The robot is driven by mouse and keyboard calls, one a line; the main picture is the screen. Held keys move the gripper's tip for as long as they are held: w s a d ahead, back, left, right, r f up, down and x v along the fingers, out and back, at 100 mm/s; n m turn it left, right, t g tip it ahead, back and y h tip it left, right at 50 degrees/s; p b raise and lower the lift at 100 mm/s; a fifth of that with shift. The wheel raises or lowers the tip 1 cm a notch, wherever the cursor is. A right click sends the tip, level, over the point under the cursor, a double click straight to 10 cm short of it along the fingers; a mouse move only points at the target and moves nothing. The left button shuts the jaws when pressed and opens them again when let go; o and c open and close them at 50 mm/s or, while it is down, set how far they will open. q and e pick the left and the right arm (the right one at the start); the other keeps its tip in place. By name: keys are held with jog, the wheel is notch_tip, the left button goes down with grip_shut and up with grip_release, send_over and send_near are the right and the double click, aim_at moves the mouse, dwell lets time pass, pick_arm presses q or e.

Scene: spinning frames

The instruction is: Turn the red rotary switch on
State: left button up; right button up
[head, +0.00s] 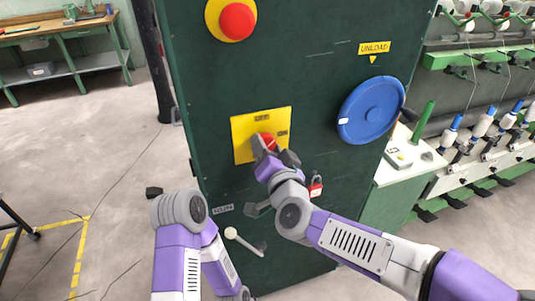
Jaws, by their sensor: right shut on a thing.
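The red rotary switch (268,139) sits on a yellow plate (243,150) on the front of a dark green cabinet. The plate has small dark labels above and beside the knob. My right gripper (265,147) reaches up from the lower right and is shut on the red switch. Its fingers and wrist hide the lower part of the knob and the plate's lower right corner, so the knob's exact angle is hard to tell. Links of my left arm show at the lower left, but its gripper cannot be made out.
A red push button (237,21) on a yellow disc is above the switch. A blue handwheel (371,110) is to the right, with a red padlock (315,187) below. A white-knobbed lever (231,233) is low on the cabinet. Spools and machinery stand at right; floor at left is largely open.

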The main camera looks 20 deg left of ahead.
jog(key=shift+m+g+b, duration=0.3)
jog(key=shift+m+b, duration=1.7)
jog(key=shift+m, duration=1.9)
jog(key=o, duration=1)
jog(key=shift+o, duration=0.2)
jog(key=v, duration=0.7)
jog(key=shift+s+d, duration=0.25)
